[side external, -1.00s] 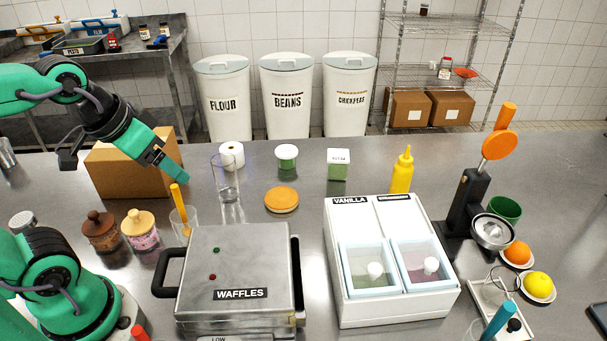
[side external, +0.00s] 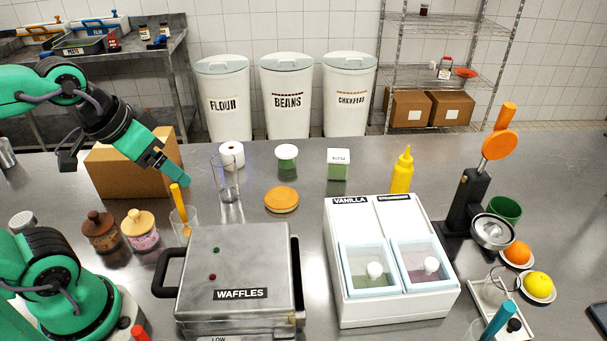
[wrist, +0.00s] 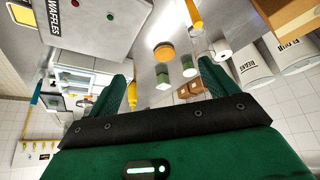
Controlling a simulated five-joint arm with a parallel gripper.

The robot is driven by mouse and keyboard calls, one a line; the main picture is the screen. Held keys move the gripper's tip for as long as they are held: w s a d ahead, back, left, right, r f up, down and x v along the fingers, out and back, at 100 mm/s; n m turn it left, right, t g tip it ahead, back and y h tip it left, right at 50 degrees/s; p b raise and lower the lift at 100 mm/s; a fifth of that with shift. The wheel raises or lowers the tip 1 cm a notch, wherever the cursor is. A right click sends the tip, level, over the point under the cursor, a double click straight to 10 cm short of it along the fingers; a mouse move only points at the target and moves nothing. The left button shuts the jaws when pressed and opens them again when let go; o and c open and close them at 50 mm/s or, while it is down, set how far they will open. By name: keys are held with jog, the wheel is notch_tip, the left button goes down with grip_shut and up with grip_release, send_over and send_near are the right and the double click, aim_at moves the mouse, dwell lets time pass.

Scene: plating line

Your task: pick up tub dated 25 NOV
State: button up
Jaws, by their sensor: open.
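Two green tubs with white lids stand on the steel counter. In the wrist view the square tub (wrist: 162,77) and the round tub (wrist: 188,66) show beyond my fingers. My gripper (side external: 178,179) is open and empty, raised at the left near the cardboard box, well apart from both tubs. Its two green fingers (wrist: 164,75) stand apart in the wrist view.
A clear glass (side external: 228,180), a paper roll (side external: 231,156) and a pancake stack (side external: 281,200) stand between my gripper and the tubs. The waffle maker (side external: 240,270) and a white two-bin cooler (side external: 345,308) fill the front. A yellow bottle (side external: 402,172) stands right of the square tub.

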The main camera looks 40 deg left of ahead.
jog(key=w+r+n, duration=0.2)
jog(key=w+r, duration=0.2)
jog(key=w, duration=0.7)
jog(key=n+g, duration=0.3)
jog(key=n, duration=0.1)
send_over(337, 156)
jog(key=s, duration=0.2)
jog(key=s+x, duration=0.1)
jog(key=x, duration=0.5)
jog(key=s+x, duration=0.1)
jog(key=x, duration=0.4)
jog(key=s+f+x, duration=0.1)
jog(key=s+x, duration=0.1)
jog(key=x, duration=0.4)
jog(key=shift+w+a+f, duration=0.15)
jog(key=shift+a+f, duration=0.05)
jog(key=shift+f, duration=0.05)
jog(key=shift+w+f, duration=0.25)
jog(key=shift+f, duration=0.2)
jog(key=shift+x, duration=1.3)
